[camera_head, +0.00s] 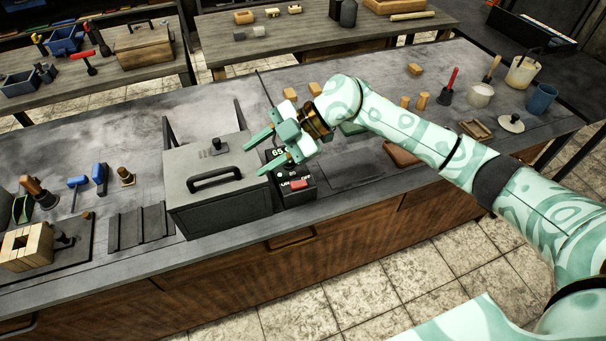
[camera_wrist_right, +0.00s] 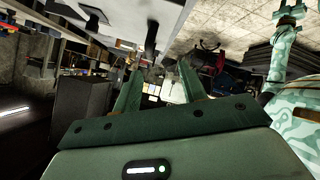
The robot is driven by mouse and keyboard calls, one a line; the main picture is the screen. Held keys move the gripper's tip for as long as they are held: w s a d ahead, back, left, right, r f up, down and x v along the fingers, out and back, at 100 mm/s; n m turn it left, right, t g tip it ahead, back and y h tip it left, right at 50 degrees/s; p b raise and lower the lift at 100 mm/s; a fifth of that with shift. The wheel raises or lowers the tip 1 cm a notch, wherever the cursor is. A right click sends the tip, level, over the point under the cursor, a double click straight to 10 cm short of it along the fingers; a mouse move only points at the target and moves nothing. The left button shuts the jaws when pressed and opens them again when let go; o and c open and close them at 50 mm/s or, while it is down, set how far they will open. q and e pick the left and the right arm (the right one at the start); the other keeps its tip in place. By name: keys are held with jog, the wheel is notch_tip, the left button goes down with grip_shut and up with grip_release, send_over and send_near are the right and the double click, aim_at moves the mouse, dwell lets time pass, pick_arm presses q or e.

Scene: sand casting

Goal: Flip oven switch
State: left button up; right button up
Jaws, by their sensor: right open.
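The oven (camera_head: 218,205) is a dark grey box with a black handle on its lid, standing on the workbench. A black control box (camera_head: 298,197) adjoins its right side, with a lit display partly covered by my right gripper and a red switch (camera_head: 299,184) on its front panel. My right gripper (camera_head: 255,159) is open and empty, above the control box and the oven's right edge, with its fingers pointing left. Its two spread fingers also show in the right wrist view (camera_wrist_right: 158,84). A small teal part, apparently my left gripper (camera_wrist_right: 290,14), shows there; its jaw state is unclear.
Wooden blocks and tools stand on the bench right of the control box, some behind my right arm. Blue-handled tools (camera_head: 100,176) and a wooden mould (camera_head: 28,247) lie left of the oven. The tiled floor (camera_head: 390,285) in front is clear.

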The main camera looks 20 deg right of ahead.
jog(key=w+d+r+m+g+h, duration=0.15)
jog(key=d+m+h, duration=0.45)
jog(key=d, duration=0.8)
jog(key=h+b, duration=0.1)
jog(key=b, duration=0.3)
send_near(296, 184)
jog(key=shift+n+t, duration=0.25)
jog(key=shift+n, duration=0.15)
jog(key=x, duration=0.7)
jog(key=shift+s+a+f, duration=0.15)
jog(key=shift+a+f, duration=0.05)
jog(key=shift+f, duration=0.2)
pick_arm(q)
notch_tip(296, 184, down, 4)
jog(key=shift+r, duration=0.2)
